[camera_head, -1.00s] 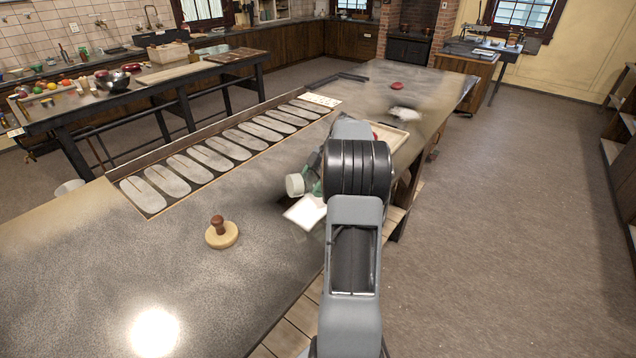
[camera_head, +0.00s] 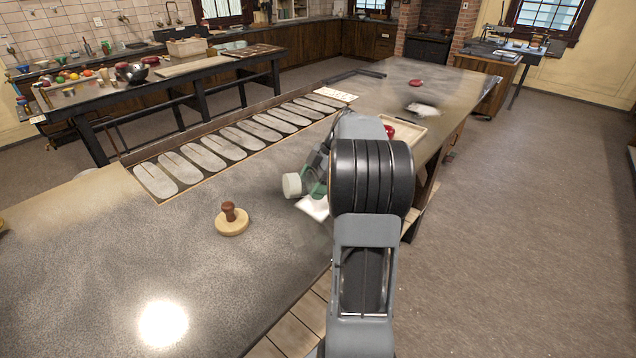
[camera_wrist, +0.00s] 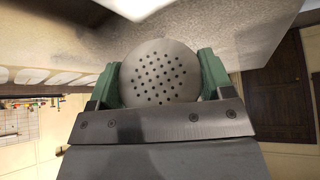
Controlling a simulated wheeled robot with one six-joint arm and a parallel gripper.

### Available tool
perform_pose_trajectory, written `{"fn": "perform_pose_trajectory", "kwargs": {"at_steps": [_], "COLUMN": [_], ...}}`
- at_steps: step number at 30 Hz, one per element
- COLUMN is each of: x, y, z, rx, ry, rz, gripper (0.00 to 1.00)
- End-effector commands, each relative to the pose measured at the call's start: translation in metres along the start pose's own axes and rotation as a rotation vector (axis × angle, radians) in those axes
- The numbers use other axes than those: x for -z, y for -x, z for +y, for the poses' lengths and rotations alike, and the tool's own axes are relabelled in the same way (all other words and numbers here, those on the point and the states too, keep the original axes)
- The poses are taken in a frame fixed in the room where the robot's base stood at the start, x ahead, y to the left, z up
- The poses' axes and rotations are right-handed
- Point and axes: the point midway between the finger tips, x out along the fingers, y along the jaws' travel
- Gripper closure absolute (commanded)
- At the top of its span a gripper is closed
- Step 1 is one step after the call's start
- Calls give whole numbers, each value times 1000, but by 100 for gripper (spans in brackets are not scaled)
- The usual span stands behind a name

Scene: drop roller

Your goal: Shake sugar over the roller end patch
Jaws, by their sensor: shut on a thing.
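My gripper (camera_wrist: 160,85) is shut on a shaker with a round, grey, perforated lid (camera_wrist: 160,72). Its green fingers clasp the shaker from both sides in the wrist view. In the head view the shaker's pale cap (camera_head: 292,185) points left, and the shaker lies roughly sideways above the worktable (camera_head: 130,270). My arm hides much of its body. A white flat piece (camera_head: 313,207) lies on the table just below the shaker; a white piece also shows at the top of the wrist view (camera_wrist: 135,8). I cannot tell whether it is the roller end patch. No falling sugar is visible.
A wooden stamp with a brown knob (camera_head: 231,219) stands on the table. A long tray (camera_head: 200,185) of pale oval slots lies along the far edge. A shallow tray (camera_head: 418,146) with a red thing is behind my arm. The table's front left is clear.

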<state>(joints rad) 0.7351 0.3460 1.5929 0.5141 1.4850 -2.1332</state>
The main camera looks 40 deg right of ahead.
Motion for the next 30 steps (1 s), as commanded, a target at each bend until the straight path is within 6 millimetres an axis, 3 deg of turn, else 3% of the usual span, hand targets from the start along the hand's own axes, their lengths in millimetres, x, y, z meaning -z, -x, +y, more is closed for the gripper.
{"fn": "perform_pose_trajectory", "kwargs": {"at_steps": [13,30], "x": [19,24], "y": [-13,-11], "z": [-11,-13], "rx": [-1,-1], "ry": [1,3], "rz": [0,-19], "gripper": [56,56]}}
